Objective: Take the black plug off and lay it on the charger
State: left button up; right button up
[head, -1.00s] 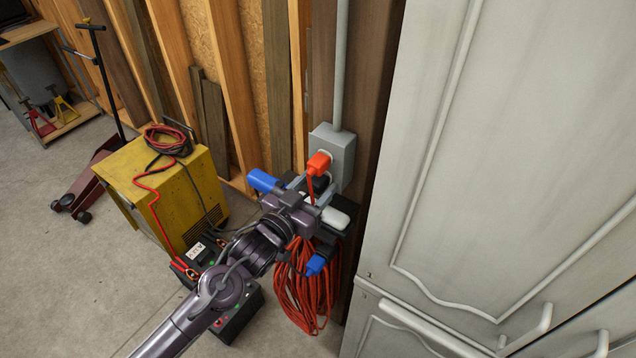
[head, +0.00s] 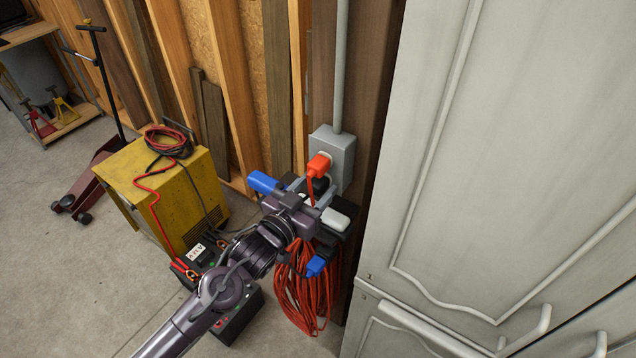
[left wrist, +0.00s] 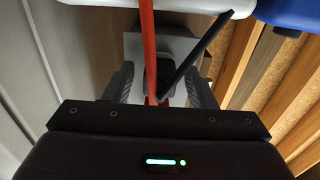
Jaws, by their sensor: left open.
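The black plug (head: 319,186) stands below the orange plug near the grey wall outlet box, partly hidden by my gripper. In the left wrist view the black plug (left wrist: 163,80) shows between the two fingers, with a red cord and a black cable crossing in front of it. My left gripper (head: 313,191) is open, with a finger on either side of the plug; I cannot tell whether they touch it. The yellow charger (head: 200,185) stands on the floor to the left, with red and black cables coiled on its top. My right gripper is not in view.
The orange plug (head: 318,164) sits in the grey outlet box (head: 341,152). A coiled orange cord (head: 300,300) hangs below. A pale cabinet (head: 500,150) fills the right.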

aim_at(313, 191)
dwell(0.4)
pick_arm(q)
grip_shut()
dwell(0.4)
jog(key=shift+s+p, duration=0.1)
jog(key=shift+p, duration=0.2)
jog(key=shift+s+a, duration=0.25)
jog(key=shift+p+v, duration=0.5)
jog(key=shift+v, duration=0.3)
jog(key=shift+p+v, duration=0.8)
jog(key=shift+v, duration=1)
